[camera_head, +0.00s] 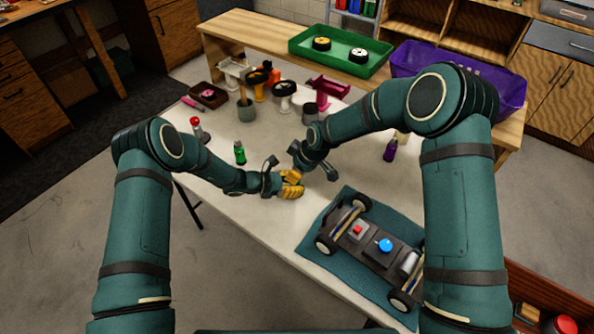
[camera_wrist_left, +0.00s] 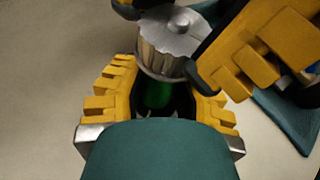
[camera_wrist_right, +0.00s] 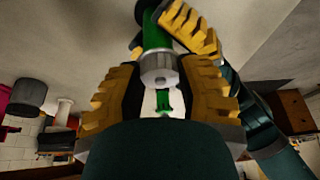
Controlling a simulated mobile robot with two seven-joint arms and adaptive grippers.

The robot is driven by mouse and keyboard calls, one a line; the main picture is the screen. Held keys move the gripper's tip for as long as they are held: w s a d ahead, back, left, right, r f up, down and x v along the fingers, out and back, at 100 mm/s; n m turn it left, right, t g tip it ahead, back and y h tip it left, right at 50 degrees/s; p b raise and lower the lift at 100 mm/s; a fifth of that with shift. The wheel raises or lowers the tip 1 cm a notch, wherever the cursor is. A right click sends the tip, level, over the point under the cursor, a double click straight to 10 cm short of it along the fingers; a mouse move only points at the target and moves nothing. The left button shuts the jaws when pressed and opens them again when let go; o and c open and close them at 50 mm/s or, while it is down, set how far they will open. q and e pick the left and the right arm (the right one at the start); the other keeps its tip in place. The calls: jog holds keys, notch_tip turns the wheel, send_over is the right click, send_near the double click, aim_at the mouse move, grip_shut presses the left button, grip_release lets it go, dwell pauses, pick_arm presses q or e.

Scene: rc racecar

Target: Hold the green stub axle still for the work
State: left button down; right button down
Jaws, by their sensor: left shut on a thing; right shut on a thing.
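The green stub axle (camera_wrist_left: 157,95) is between the yellow fingers of my left gripper (camera_wrist_left: 163,100), which is shut on it. The axle also shows in the right wrist view (camera_wrist_right: 156,30), in line with a silver ridged cap (camera_wrist_left: 168,45) at its end. My right gripper (camera_wrist_right: 160,85) is shut on this cap (camera_wrist_right: 158,68). In the head view both grippers meet above the white table, with the left gripper (camera_head: 291,186) showing best; the axle and cap are hidden there among the fingers.
A toy car chassis (camera_head: 375,246) lies on a teal mat (camera_head: 325,262) at the front right. Several parts on stands and a grey cup (camera_head: 246,112) are behind.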

jog(key=shift+s+f+m+t+h, duration=0.1)
jog(key=shift+m+t+h, duration=0.2)
jog(key=shift+m, duration=0.75)
jog(key=shift+s+f+m+t+h, duration=0.1)
jog(key=shift+m+t+h, duration=0.15)
jog(key=shift+m, duration=0.8)
jog(key=c, duration=0.5)
grip_release()
jog(key=shift+w+r, duration=0.1)
jog(key=shift+r, duration=0.1)
jog(key=shift+r, duration=0.3)
jog(key=v, duration=1.1)
jog(key=shift+s+d+r, duration=0.1)
jog(key=shift+s+d, duration=0.05)
jog(key=shift+s, duration=0.1)
